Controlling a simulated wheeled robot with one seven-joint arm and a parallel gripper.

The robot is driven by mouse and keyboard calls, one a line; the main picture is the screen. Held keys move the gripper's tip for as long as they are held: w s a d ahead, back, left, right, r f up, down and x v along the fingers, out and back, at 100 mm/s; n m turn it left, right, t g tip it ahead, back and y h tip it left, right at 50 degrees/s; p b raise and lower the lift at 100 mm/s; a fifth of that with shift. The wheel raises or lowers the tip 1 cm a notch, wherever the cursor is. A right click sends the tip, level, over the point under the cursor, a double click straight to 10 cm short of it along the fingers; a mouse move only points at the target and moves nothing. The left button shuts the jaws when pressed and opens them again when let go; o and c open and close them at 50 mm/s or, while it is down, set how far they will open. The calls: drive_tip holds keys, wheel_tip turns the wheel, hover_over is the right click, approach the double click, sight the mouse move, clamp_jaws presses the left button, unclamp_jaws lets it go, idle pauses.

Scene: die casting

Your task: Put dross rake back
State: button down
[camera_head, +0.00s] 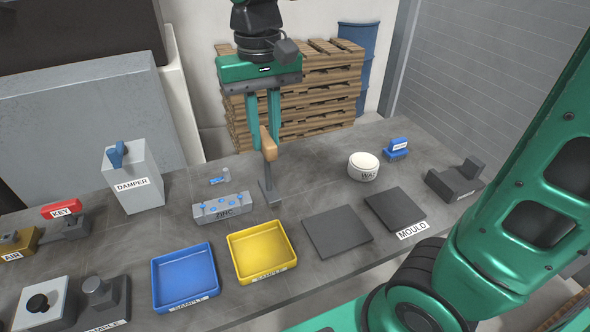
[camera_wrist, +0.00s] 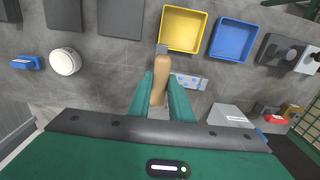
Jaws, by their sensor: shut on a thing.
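The dross rake has a tan wooden handle (camera_head: 268,143) and a dark metal shaft with a flat foot (camera_head: 271,192). My gripper (camera_head: 263,122) is shut on the handle, with the rake upright and its foot low by the grey ZINC block (camera_head: 222,208). I cannot tell whether the foot touches the table. In the wrist view the handle (camera_wrist: 160,77) sits between my two green fingers. The handle hides most of the rake's lower part there.
A yellow tray (camera_head: 231,241) and a blue tray (camera_head: 155,268) lie in front. Two dark plates, one flat pad (camera_head: 336,232) and one by the MOULD label, lie right. A white round WAX tub (camera_head: 363,167) stands back right, and a grey DAMPER box (camera_head: 133,170) left.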

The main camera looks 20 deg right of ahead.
drive_tip(key=w+d+f, duration=0.5)
drive_tip(key=d+f, duration=0.4)
drive_tip(key=f, duration=0.1)
drive_tip(key=shift+w+d, duration=0.15)
drive_tip(key=shift+d, duration=0.15)
drive_tip(key=shift+f, duration=0.15)
drive_tip(key=c, duration=1.6)
unclamp_jaws()
